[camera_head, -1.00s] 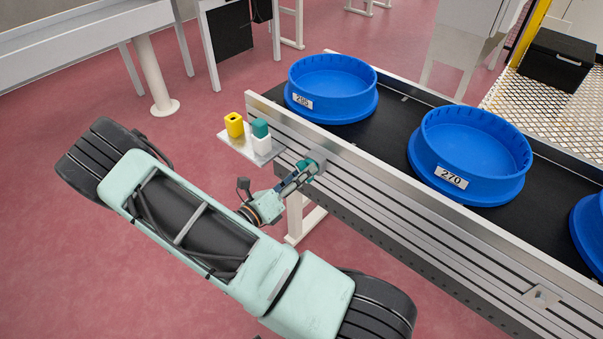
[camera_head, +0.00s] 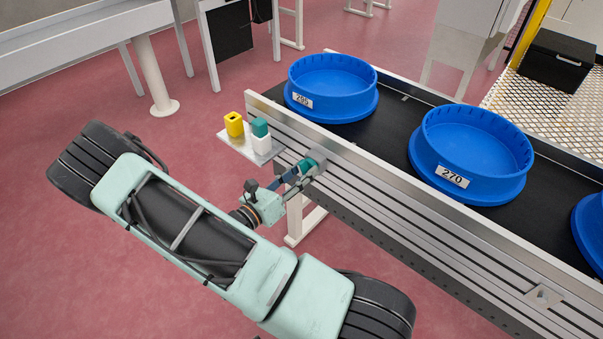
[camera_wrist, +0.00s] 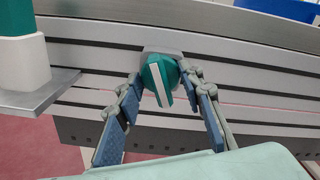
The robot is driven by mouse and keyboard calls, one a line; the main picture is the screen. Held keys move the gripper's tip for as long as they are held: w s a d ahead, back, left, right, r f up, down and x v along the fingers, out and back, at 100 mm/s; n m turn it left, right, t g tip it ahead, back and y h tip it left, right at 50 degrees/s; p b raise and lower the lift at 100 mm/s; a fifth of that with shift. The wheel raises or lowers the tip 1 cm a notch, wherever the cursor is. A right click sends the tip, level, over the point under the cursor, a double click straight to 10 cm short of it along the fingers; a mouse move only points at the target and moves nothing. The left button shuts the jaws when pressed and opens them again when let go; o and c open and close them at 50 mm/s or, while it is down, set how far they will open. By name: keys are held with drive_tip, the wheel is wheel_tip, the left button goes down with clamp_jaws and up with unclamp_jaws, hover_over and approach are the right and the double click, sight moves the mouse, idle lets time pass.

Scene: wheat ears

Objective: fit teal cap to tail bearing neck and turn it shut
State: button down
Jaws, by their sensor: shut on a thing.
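The teal cap (camera_wrist: 151,76) with a raised white bar across its face sits against a grey mount (camera_wrist: 163,50) on the conveyor's side rail. The cap (camera_head: 315,157) is small in the head view. The bearing neck is hidden behind the cap, so I cannot tell how fully it is seated. My gripper (camera_wrist: 160,88) is shut on the cap, with one blue-padded finger on each side; it also shows in the head view (camera_head: 306,170).
Blue tubs (camera_head: 455,185) stand on the black belt (camera_head: 392,132). Another grey bracket (camera_head: 541,296) is on the rail at right. Red floor lies open at left.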

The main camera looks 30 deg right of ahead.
drive_tip(key=shift+d+r+m, duration=0.15)
drive_tip(key=shift+d+m, duration=0.1)
drive_tip(key=shift+m, duration=0.65)
drive_tip(key=shift+d+m, duration=0.1)
drive_tip(key=shift+m, duration=0.2)
drive_tip(key=c, duration=1.2)
unclamp_jaws()
drive_tip(key=shift+c, duration=0.2)
